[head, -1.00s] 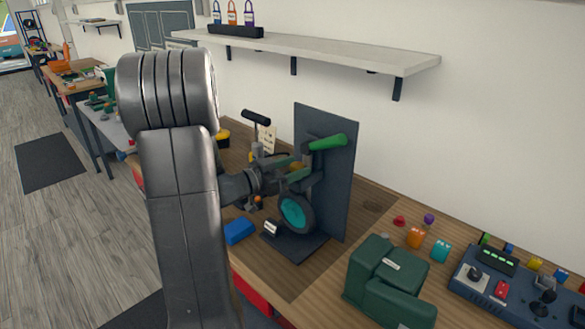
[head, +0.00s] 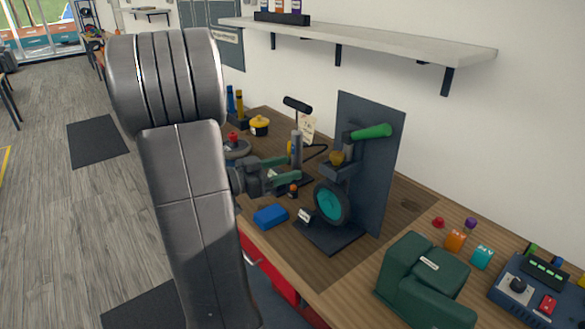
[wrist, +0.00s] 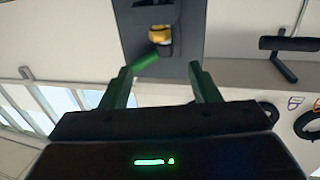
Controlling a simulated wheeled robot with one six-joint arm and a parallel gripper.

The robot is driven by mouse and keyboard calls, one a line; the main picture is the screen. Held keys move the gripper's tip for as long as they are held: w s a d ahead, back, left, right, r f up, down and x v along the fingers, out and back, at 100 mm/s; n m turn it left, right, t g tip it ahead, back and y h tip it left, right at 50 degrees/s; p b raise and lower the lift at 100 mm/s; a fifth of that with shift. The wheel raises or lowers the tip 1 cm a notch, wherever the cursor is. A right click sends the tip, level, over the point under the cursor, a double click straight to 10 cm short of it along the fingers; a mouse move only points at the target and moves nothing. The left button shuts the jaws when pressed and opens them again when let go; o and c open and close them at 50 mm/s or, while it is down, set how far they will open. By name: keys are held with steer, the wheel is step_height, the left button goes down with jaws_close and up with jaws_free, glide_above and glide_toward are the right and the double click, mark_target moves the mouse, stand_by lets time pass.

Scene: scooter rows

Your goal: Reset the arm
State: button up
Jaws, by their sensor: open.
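My arm (head: 190,200) stands large at the left of the head view and hides part of the bench. My gripper (head: 290,172) reaches from behind it over the wooden bench, left of the upright dark panel with the wheel. Its green fingers are apart with nothing between them. In the wrist view my gripper (wrist: 167,75) also shows open, with the dark panel (wrist: 190,30) and a yellow part (wrist: 160,34) beyond the fingers.
The panel stand (head: 365,160) carries a teal-hubbed wheel (head: 330,203) and a green handle (head: 371,131). A blue block (head: 270,216) lies nearby. A green case (head: 425,280) and a control box (head: 535,285) are at right. A shelf (head: 400,48) hangs above.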

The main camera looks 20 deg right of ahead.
mark_target(331, 156)
stand_by(0.3)
steer(key=d+p, duration=0.1)
steer(key=d, duration=0.3)
steer(key=w+d, duration=0.1)
steer(key=d, duration=0.4)
steer(key=w+d+p, duration=0.1)
steer(key=d, duration=0.3)
steer(key=shift+w+d+p, duration=0.2)
steer(key=shift+d+p, duration=0.1)
steer(key=shift+d, duration=0.1)
steer(key=shift+a, duration=0.2)
